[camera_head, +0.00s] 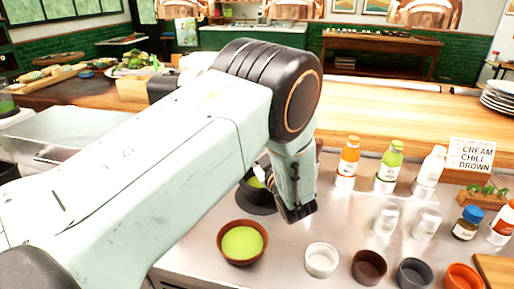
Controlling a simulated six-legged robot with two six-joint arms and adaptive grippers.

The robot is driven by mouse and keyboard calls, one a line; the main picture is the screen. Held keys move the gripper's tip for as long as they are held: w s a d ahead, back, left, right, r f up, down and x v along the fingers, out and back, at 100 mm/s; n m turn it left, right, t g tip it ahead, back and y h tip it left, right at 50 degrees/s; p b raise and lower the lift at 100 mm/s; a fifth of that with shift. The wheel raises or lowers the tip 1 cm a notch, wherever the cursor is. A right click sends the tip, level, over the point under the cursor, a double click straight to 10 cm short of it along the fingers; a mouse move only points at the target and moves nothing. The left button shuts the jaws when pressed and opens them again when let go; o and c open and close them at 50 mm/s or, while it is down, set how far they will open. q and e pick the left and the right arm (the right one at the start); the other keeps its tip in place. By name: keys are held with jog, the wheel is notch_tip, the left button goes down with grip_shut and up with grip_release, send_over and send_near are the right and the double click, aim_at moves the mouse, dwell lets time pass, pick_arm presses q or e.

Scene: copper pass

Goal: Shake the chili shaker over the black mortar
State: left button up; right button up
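My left arm crosses the view from the left, and its dark gripper (296,212) points down over the steel counter. Its fingers are seen edge-on, so I cannot tell whether they are open or shut. A black bowl (256,196), which looks like the mortar, stands just left of the gripper. It shows green inside and is partly hidden by my arm. No shaker is clearly seen in the gripper. Bottles with orange (349,157), green (389,164) and white (431,169) tops stand to the right; I cannot tell which is the chili shaker. My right gripper is out of view.
A brown bowl of green stuff (241,243) stands in front. White (321,260), brown (369,267), grey (413,274) and orange (464,278) cups line the front. A blue-capped jar (467,223) and a "CREAM CHILI BROWN" sign (470,155) are at right.

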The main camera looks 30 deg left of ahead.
pick_arm(q)
notch_tip(320, 180, up, 3)
jog(key=shift+f+p, duration=0.15)
jog(key=shift+p, duration=0.45)
jog(key=shift+s+f+b, duration=0.1)
jog(key=shift+f+b, duration=0.15)
jog(key=shift+b, duration=0.05)
notch_tip(320, 180, down, 3)
jog(key=b, duration=0.2)
jog(key=shift+s+r+b, duration=0.1)
jog(key=shift+r+b, duration=0.05)
jog(key=shift+b, duration=0.15)
jog(key=shift+w, duration=0.3)
jog(key=shift+s+r, duration=0.25)
jog(key=shift+r, duration=0.05)
jog(key=shift+s+r+p, duration=0.1)
jog(key=shift+r+p, duration=0.3)
jog(key=shift+p, duration=0.1)
jog(key=shift+r, duration=0.35)
jog(key=shift+w+r+p, duration=0.3)
jog(key=shift+r+p, duration=0.2)
jog(key=shift+p, duration=0.15)
